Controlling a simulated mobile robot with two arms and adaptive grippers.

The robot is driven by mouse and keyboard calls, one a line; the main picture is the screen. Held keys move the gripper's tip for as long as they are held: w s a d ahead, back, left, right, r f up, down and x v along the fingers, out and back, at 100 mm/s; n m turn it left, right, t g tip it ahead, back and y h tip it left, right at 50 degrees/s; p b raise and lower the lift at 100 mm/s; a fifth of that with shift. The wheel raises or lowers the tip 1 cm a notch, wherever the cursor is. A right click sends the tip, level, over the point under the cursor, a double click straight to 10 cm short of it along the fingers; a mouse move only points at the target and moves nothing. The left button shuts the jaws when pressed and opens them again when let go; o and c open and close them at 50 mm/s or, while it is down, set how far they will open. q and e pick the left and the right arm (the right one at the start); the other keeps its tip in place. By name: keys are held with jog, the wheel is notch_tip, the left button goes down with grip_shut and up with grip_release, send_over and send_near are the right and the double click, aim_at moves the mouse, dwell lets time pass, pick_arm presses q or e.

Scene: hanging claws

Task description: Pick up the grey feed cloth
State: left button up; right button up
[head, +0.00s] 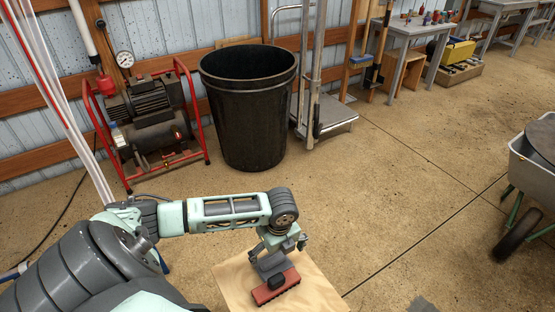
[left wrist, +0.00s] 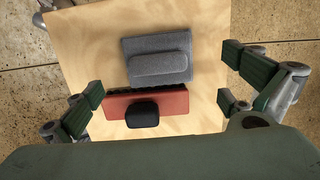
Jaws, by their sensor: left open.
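The grey feed cloth (left wrist: 158,47) lies flat on a pale wooden top (left wrist: 75,40), with a thicker grey roll or fold along its near side. In the head view the cloth (head: 268,262) shows partly below my left gripper (head: 277,250). In the left wrist view my left gripper (left wrist: 160,92) is open and empty, its green-padded fingers spread wide on either side of the cloth and the brush beside it. It points down from above; the exact gap to the cloth is hard to judge. My right gripper is not in view.
A red brush (head: 275,288) with a black knob lies right beside the cloth on the wooden top. A black bin (head: 248,110), a red-framed compressor (head: 148,120) and a trolley (head: 338,115) stand behind. A wheelbarrow (head: 530,170) stands at right. The floor between is clear.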

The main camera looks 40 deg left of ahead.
aim_at(273, 260)
pick_arm(q)
jog(key=f, duration=0.6)
jog(key=shift+s+a+f, duration=0.15)
jog(key=shift+a+f, duration=0.1)
jog(key=shift+a, duration=0.1)
jog(key=c, duration=1)
jog(key=shift+c, duration=0.2)
notch_tip(273, 260, up, 10)
jog(key=shift+r+p, duration=0.1)
jog(key=shift+p, duration=0.2)
jog(key=o, duration=0.6)
jog(key=shift+d, duration=0.1)
jog(key=c, duration=0.5)
